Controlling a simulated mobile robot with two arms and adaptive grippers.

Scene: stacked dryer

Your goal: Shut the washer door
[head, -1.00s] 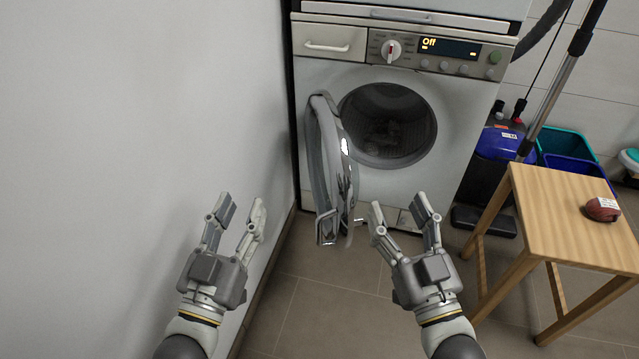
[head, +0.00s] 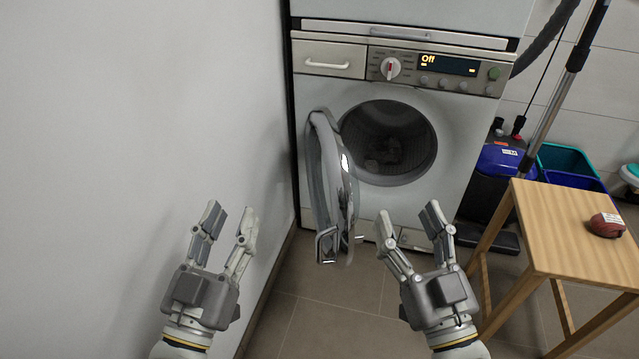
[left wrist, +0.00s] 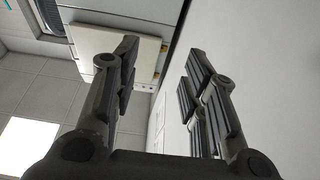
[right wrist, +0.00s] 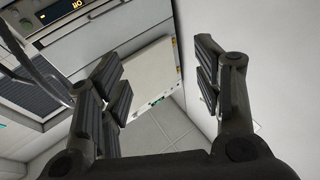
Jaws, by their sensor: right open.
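The washer (head: 455,150) stands ahead with its round drum opening (head: 388,140) exposed. Its door (head: 332,185) is swung wide open on the left side of the opening and points toward me. My left gripper (head: 227,222) is open and empty, to the left of the door and nearer to me, close to the wall. My right gripper (head: 408,222) is open and empty, to the right of the door and in front of the washer's lower part. Neither gripper appears to touch the door. The left wrist view (left wrist: 158,65) and right wrist view (right wrist: 160,70) show empty jaws.
A plain wall (head: 140,150) runs along the left. A wooden table (head: 565,235) with a small red object (head: 606,225) stands at the right. Blue and teal bins (head: 565,160) and a vacuum cleaner (head: 495,165) are behind it. Tiled floor (head: 330,325) is clear ahead.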

